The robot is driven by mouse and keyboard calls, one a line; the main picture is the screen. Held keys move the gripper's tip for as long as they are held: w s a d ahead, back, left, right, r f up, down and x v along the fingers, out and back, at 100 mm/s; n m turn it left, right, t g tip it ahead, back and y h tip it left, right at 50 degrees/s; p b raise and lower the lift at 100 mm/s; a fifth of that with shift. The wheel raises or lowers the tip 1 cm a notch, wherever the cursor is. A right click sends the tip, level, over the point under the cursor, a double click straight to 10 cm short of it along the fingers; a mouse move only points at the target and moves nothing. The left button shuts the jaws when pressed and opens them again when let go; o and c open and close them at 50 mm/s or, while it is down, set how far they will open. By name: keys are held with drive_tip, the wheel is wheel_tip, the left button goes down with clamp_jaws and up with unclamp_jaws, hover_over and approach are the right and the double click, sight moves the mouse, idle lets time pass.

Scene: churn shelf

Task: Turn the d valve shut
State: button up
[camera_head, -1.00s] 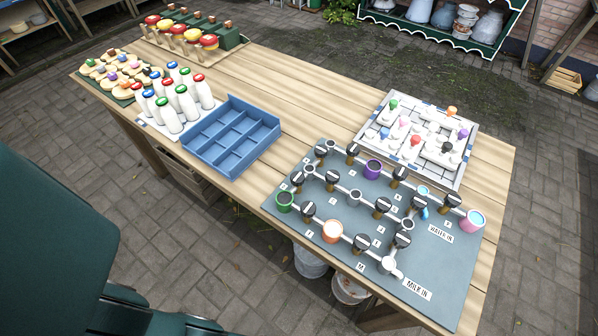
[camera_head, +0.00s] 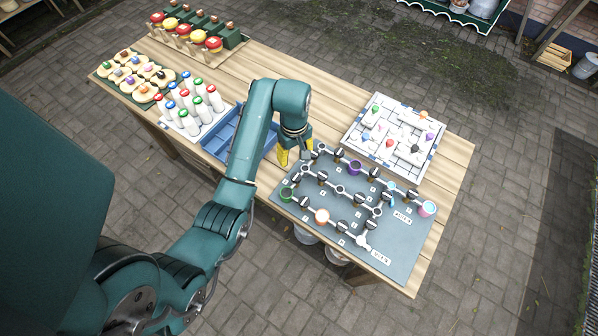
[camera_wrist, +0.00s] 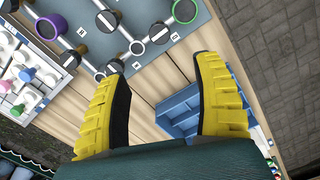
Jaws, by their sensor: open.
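The grey valve board (camera_head: 390,245) lies on the table's right part, carrying white pipes, cups and several black-handled valves. It also shows at the top of the wrist view (camera_wrist: 188,45). The small letter labels are too small to read surely, so I cannot tell which valve is d. My gripper (camera_head: 295,152) has yellow fingers and hangs by the board's back left corner, left of the nearest valves. In the wrist view my gripper (camera_wrist: 162,66) is open and empty, with a black-handled valve (camera_wrist: 107,20) beyond the left finger. The fingers hide part of the board's edge.
The blue compartment tray (camera_head: 217,140) stands left of my gripper, partly behind my arm. White bottles (camera_head: 190,122) stand beyond it. A white tiled board with coloured pegs (camera_head: 350,135) lies behind the valve board. Bare tabletop (camera_head: 330,105) shows behind my gripper.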

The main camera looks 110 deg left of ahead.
sight(296, 177)
wheel_tip(296, 177, down, 15)
drive_tip(key=shift+f+b, duration=0.1)
drive_tip(key=shift+b, duration=0.4)
clamp_jaws()
